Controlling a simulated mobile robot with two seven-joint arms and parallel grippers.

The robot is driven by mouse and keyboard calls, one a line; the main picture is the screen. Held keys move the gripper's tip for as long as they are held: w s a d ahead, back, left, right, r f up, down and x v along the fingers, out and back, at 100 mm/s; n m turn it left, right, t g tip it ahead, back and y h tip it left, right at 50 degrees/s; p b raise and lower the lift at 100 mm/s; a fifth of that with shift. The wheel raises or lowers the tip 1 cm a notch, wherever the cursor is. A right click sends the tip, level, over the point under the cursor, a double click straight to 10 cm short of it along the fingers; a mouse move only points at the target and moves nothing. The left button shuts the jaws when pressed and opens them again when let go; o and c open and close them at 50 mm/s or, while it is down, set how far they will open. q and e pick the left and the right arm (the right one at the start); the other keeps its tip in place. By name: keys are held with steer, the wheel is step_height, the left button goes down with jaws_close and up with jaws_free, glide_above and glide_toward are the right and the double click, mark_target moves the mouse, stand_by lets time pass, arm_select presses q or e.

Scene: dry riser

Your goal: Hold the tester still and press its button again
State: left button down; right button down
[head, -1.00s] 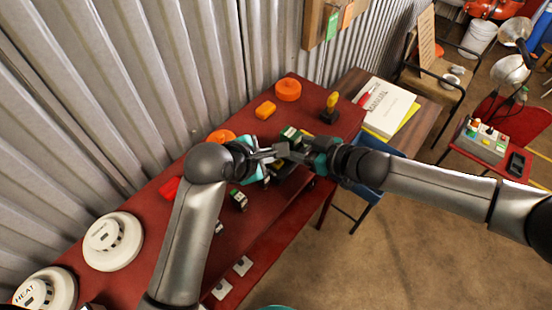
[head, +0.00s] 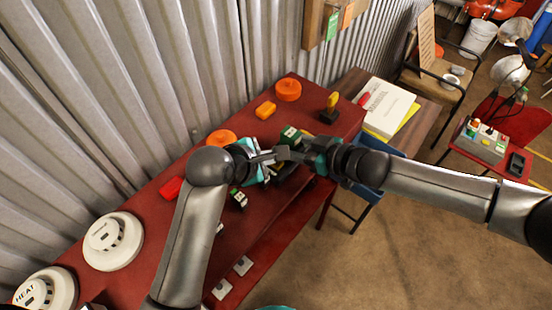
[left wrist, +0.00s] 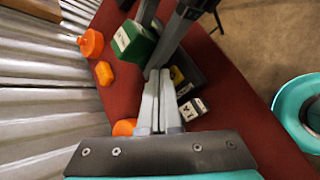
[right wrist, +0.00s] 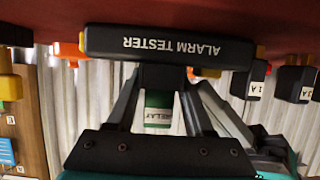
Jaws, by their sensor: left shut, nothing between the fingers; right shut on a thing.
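The alarm tester (right wrist: 165,46) is a black bar with white lettering, upside down across the right wrist view. My right gripper (right wrist: 165,72) is shut on it. In the left wrist view, a dark body (left wrist: 192,72) with a yellow patch, probably the tester, lies partly behind my fingers. My left gripper (left wrist: 157,75) is shut and empty, its tips close to the right fingers and the tester. In the head view my left gripper (head: 280,152) and right gripper (head: 298,153) meet over the table. The tester's button cannot be made out, nor whether my left tips touch it.
A green relay block (left wrist: 133,42) stands close beside the fingers. The red table (head: 165,225) also holds orange parts (head: 288,90), a yellow-topped black switch (head: 330,108), small labelled blocks (head: 238,198) and white detectors (head: 113,242). A corrugated wall runs behind.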

arm_select(q)
steer(key=shift+s+a+f, duration=0.15)
steer(key=shift+s+f, duration=0.05)
steer(key=shift+f, duration=0.45)
arm_select(e)
steer(key=shift+s+a, duration=0.1)
steer(key=shift+s, duration=0.05)
arm_select(q)
steer(key=shift+r, duration=0.1)
steer(key=shift+w+r, duration=0.15)
steer(key=shift+r, duration=1.1)
steer(key=shift+w+r, duration=0.1)
steer(key=shift+r, duration=2.45)
arm_select(e)
steer(key=shift+c, duration=1)
jaws_free()
